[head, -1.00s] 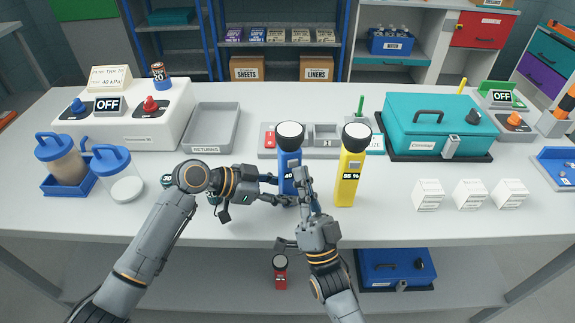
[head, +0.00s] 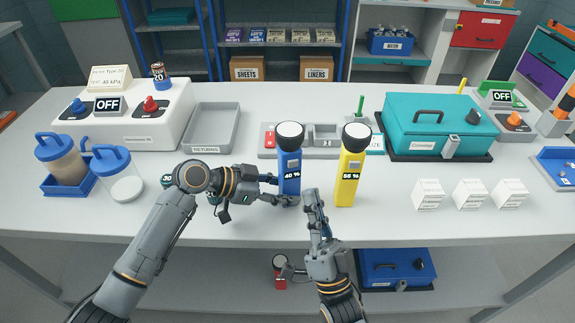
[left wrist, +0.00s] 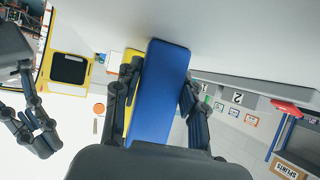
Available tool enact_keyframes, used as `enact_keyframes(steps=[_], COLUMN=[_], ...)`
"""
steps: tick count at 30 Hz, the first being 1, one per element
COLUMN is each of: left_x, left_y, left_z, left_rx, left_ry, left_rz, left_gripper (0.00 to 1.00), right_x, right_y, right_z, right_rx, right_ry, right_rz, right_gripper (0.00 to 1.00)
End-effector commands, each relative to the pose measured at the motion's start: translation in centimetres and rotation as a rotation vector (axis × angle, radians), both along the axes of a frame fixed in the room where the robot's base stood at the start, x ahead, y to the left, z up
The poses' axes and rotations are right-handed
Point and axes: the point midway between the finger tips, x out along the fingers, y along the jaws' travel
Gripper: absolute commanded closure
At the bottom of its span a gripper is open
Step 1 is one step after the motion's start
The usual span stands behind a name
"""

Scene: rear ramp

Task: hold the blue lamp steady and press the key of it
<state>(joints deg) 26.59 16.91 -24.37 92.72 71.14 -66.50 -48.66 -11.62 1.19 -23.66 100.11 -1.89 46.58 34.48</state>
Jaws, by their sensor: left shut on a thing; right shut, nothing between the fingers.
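The blue lamp (head: 289,160) stands upright on the white table, with a white round top and a label reading 40 %. A small grey key (head: 290,166) shows on its front above the label. My left gripper (head: 286,190) is shut around the lower part of the lamp from the left. In the left wrist view the blue lamp (left wrist: 160,92) lies between its two fingers. My right gripper (head: 311,194) is shut and empty, in front of and right of the lamp, apart from it. It also shows at the left of the left wrist view (left wrist: 36,130).
A yellow lamp (head: 351,170) reading 55 % stands close to the right of the blue one. Behind are a grey numbered rack (head: 325,132) and a teal case (head: 437,122). White boxes (head: 470,195) stand right; a grey tray (head: 212,128) and lidded jars (head: 120,175) stand left.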

Motion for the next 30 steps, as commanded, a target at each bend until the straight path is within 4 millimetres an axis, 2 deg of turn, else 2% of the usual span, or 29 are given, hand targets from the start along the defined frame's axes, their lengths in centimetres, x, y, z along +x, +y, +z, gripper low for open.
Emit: enact_keyframes(steps=[2,3,6,15,19,23,30], left_x=[-0.1,-0.1,-0.1,0.0,-0.2,-0.7,-2.1], left_y=[0.0,0.0,0.0,0.0,0.8,2.6,6.9], left_z=[-0.2,-0.2,-0.1,0.0,0.3,1.3,3.8], left_rx=[0.002,0.002,0.001,0.001,0.001,0.004,0.004], left_ry=[0.004,0.004,0.002,0.0,-0.001,-0.001,0.001], left_rz=[-0.002,-0.002,-0.001,0.0,0.002,0.002,0.002], left_gripper=[0.76,0.53,0.32,0.32,0.32,0.32,0.32], right_x=[0.0,0.0,0.0,0.0,0.0,0.0,0.0], right_y=[0.0,0.0,0.0,0.0,0.0,0.0,0.0], right_z=[0.0,0.0,0.0,0.0,0.0,0.0,0.0], right_rx=[0.0,0.0,0.0,0.0,0.0,0.0,0.0], right_ry=[0.0,0.0,0.0,0.0,0.0,0.0,0.0], right_rz=[0.0,0.0,0.0,0.0,0.0,0.0,0.0], right_gripper=[1.0,1.0,1.0,1.0,1.0,1.0,1.0])
